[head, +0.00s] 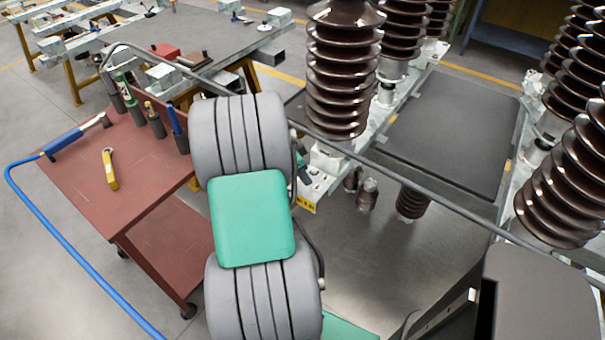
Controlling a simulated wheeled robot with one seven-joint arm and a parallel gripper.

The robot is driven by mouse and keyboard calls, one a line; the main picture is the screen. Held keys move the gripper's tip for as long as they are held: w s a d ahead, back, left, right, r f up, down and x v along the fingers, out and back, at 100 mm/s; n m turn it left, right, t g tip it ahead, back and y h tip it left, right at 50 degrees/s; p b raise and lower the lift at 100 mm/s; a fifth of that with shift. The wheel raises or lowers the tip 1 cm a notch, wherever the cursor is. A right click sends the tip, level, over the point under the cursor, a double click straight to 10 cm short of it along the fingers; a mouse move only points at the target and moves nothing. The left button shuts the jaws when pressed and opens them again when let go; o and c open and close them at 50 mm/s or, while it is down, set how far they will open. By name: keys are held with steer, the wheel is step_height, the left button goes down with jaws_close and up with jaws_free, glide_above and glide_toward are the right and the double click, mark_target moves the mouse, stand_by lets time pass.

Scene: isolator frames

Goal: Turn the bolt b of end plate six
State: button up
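A pale metal end plate (320,183) with small holes or bolt heads and a yellow label lies just right of my grey and green arm, below a brown ribbed insulator (343,75). I cannot read its number or tell which bolt is b. My arm covers the area to the left of this plate. My gripper does not show clearly; it is hidden behind the arm or out of the picture.
A red-brown tool cart (125,165) stands at left with a blue-handled tool (75,137), a yellow tool (109,170) and upright tools. More brown insulators (560,180) stand at right around a dark flat panel (450,130). Grey floor shows below the frame.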

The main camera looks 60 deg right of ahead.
jaws_close()
steer(key=shift+n, duration=0.3)
steer(key=n+t+b, duration=0.1)
steer(key=n, duration=0.2)
steer(key=shift+s+h, duration=0.2)
steer(key=shift+h, duration=0.2)
steer(key=shift+s+a+n+t+b, duration=0.15)
steer(key=shift+n+t+b, duration=0.45)
steer(key=shift+n, duration=1.4)
steer(key=shift+t, duration=0.3)
steer(key=shift+o, duration=1.6)
jaws_free()
